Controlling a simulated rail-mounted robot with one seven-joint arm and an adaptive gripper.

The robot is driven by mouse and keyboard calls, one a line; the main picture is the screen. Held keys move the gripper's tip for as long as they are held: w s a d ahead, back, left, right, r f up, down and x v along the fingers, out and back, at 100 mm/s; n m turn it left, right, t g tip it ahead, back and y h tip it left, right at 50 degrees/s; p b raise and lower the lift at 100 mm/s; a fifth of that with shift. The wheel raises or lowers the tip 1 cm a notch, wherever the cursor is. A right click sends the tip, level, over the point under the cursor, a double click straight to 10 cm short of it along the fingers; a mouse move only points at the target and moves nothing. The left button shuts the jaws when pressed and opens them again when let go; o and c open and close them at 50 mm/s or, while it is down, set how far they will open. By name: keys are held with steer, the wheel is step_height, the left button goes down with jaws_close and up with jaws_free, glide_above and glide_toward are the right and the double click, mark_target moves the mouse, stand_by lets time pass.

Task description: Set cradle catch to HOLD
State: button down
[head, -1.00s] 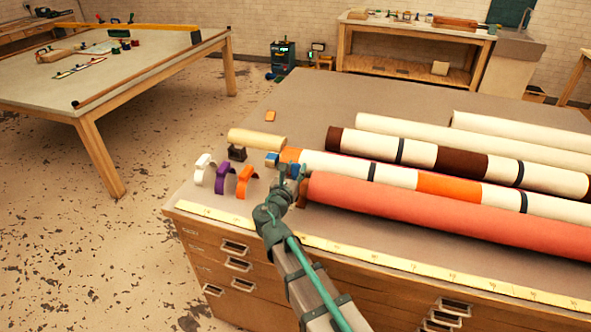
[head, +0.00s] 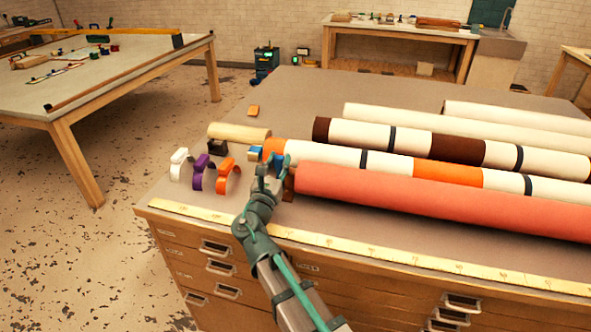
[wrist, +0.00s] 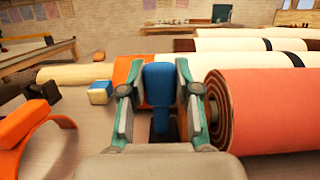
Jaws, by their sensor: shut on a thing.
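My gripper (head: 268,164) is at the near left ends of the rolls on the cabinet top. In the wrist view my gripper (wrist: 158,88) is shut on an upright blue catch (wrist: 159,83), with one teal finger on each side. A dark base shows under the catch, partly hidden by the fingers. The catch stands just left of the end of the coral roll (wrist: 266,105). No HOLD marking is readable. A second small blue block (wrist: 99,92) with a pale face sits to the left of the gripper, apart from it.
Orange (head: 229,179), purple (head: 199,174) and white (head: 179,165) open clips stand left of the gripper. A short cream roll (head: 238,132) lies behind. Several long rolls fill the right side. A yellow ruler strip (head: 330,241) runs along the front edge.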

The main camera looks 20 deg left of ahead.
steer(key=shift+r, duration=0.1)
stand_by(0.3)
steer(key=c, duration=0.8)
jaws_free()
steer(key=shift+s, duration=0.1)
steer(key=shift+s+d+f, duration=0.1)
steer(key=shift+s+f, duration=0.1)
steer(key=shift+s, duration=0.25)
steer(key=r+v, duration=0.1)
steer(key=v, duration=0.4)
steer(key=r+v, duration=0.1)
steer(key=v, duration=0.9)
steer(key=shift+s+d+r, duration=0.2)
steer(key=shift+s+r, duration=0.15)
steer(key=shift+s, duration=0.25)
